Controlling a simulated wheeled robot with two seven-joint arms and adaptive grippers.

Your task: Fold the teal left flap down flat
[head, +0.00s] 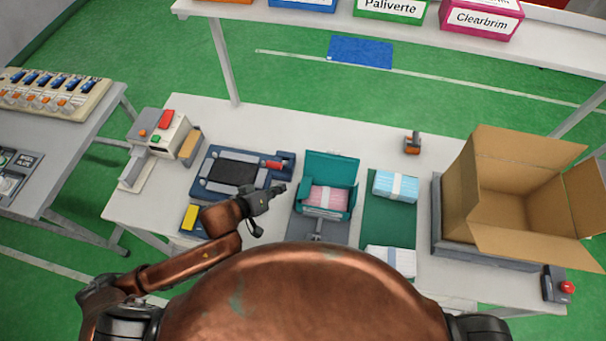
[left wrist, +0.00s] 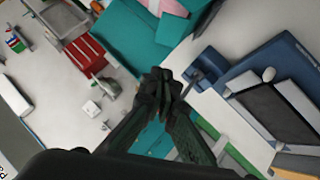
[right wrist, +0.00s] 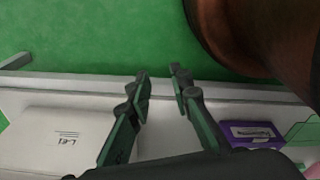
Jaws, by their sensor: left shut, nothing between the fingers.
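The teal box (head: 337,202) stands on the table with pink mask packs (head: 325,197) inside. Its back panel stands up behind the packs. I cannot clearly tell the left flap from the box wall. My left gripper (head: 280,189) is shut and empty, just left of the box. In the left wrist view the left gripper's fingertips (left wrist: 163,82) meet below a large teal panel (left wrist: 130,32), with a pink pack (left wrist: 165,7) beyond; contact cannot be told. My right gripper (right wrist: 160,74) is open and empty, seen only in the right wrist view.
A dark blue fixture (head: 235,172) lies left of the box. Blue mask packs (head: 396,186) lie on a green mat (head: 388,224) to its right. A large open cardboard box (head: 515,195) and a red-button box (head: 556,284) stand further right. Bare table lies behind the box.

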